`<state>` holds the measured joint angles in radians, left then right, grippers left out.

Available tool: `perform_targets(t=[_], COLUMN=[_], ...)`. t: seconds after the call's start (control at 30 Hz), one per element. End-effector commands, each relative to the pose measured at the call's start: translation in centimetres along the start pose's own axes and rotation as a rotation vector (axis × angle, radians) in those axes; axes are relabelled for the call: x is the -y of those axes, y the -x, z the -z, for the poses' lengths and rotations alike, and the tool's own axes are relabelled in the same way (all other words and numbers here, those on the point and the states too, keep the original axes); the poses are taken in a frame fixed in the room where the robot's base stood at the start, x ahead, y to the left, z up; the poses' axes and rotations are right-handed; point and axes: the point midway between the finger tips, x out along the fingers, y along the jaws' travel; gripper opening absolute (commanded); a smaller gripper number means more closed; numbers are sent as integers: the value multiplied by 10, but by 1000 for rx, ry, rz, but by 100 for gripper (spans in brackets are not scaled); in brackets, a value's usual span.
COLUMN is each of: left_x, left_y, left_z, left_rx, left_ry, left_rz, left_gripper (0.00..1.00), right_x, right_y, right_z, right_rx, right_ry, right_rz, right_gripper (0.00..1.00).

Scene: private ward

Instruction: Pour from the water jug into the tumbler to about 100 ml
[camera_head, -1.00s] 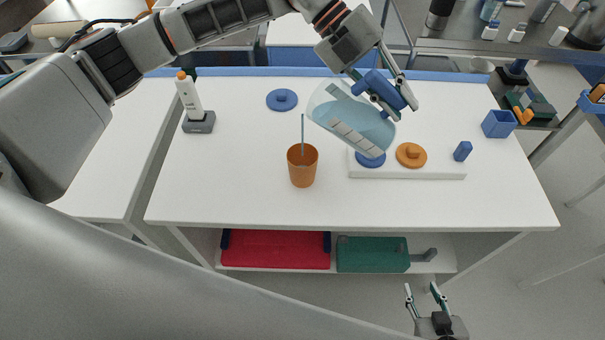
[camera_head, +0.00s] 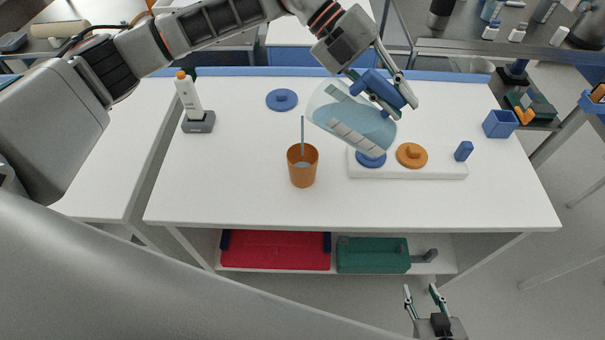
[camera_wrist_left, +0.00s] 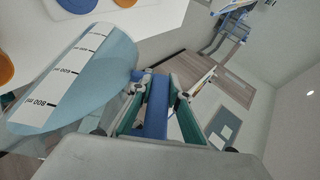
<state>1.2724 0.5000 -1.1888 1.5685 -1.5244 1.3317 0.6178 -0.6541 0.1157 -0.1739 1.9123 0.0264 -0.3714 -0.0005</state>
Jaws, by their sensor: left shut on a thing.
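The clear water jug (camera_head: 345,118) hangs tilted above the table, its lip toward the left, with pale blue water inside. My left gripper (camera_head: 385,92) is shut on its blue handle. In the left wrist view the handle (camera_wrist_left: 156,108) sits between the fingers, and the jug's measuring scale (camera_wrist_left: 72,72) shows at the left. A thin blue stream (camera_head: 303,135) runs from near the lip down into the orange tumbler (camera_head: 302,172), which stands upright. My right gripper (camera_head: 424,298) is open and empty, low in front of the table.
A white tray (camera_head: 420,173) holds a blue disc, an orange lid (camera_head: 411,155) and a small blue block (camera_head: 463,151). A blue lid (camera_head: 282,100) lies behind the tumbler. A white bottle (camera_head: 189,98) on a grey stand is left; a blue cup (camera_head: 499,124) is right.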

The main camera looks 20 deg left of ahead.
Motion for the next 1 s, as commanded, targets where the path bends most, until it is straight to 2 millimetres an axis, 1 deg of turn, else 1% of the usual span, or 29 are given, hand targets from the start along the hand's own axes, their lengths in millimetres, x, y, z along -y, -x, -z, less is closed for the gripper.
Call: perform_targets(t=[0.37, 0.6, 1.0], left_x=[1, 0, 2], left_y=[1, 3, 4], left_z=[0, 2, 2], left_rx=[0, 0, 0], left_ry=[-2, -19, -20], left_rz=[4, 47, 48], left_gripper=[0, 0, 0], right_x=[0, -2, -2], right_y=[0, -2, -2], right_z=[0, -6, -6], right_rx=[0, 4, 4], right_ry=[2, 10, 9], right_rz=[0, 1, 1], right_gripper=[38, 38, 38])
